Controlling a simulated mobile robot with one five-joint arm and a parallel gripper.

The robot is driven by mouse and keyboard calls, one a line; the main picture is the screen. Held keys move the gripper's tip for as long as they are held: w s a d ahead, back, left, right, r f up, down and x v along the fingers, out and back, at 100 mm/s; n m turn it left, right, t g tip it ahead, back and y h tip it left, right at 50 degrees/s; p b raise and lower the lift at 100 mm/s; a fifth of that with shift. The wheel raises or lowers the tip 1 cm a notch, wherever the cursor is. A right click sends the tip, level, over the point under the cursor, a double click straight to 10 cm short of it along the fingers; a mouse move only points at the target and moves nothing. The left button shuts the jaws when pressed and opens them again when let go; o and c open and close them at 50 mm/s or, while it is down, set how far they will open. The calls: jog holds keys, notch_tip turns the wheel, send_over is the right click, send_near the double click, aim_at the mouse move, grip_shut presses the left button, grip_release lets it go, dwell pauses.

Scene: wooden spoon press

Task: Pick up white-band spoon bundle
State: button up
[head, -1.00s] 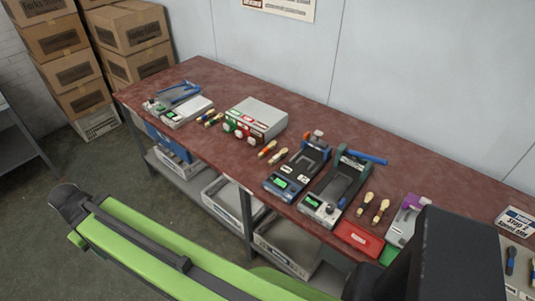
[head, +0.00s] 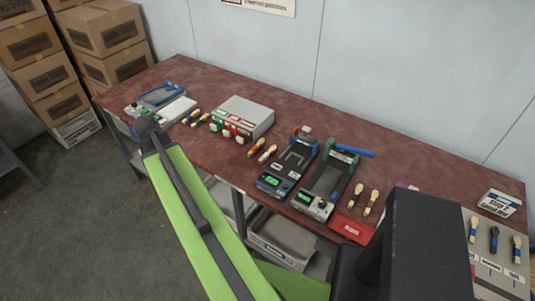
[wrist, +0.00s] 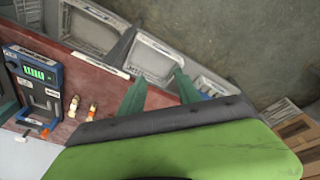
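Two pale spoon bundles lie together on the red-brown table, left of the blue-and-black presses in the head view. The one nearer the press (head: 267,153) seems to carry a light band, but the band is too small to be sure it is white. The other bundle (head: 256,147) looks orange-banded. Both show in the wrist view, near the press (wrist: 74,106) and farther from it (wrist: 91,112). My gripper (head: 148,128) is over the table's front edge, left of and apart from these bundles. In the wrist view its green fingers (wrist: 158,84) stand apart and empty.
A grey box with coloured buttons (head: 242,116) stands behind my gripper's side of the bundles. Two presses (head: 288,167) stand to their right. More bundles (head: 364,197) lie beyond, by a red tray (head: 351,228). Bins (head: 284,238) are on the shelf below.

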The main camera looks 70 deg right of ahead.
jog(key=s+d+r+m+g+h+p, duration=0.15)
jog(key=s+d+m, duration=0.45)
jog(key=s+d, duration=0.75)
jog(key=m+b, duration=0.1)
jog(key=m, duration=0.3)
send_near(265, 154)
jog(key=shift+n, duration=0.3)
jog(key=b+x, duration=0.9)
jog(key=b, duration=0.6)
jog(key=shift+f+b, duration=0.2)
jog(key=shift+b, duration=0.1)
jog(key=shift+a+r, duration=0.1)
jog(key=shift+r, duration=0.1)
grip_shut()
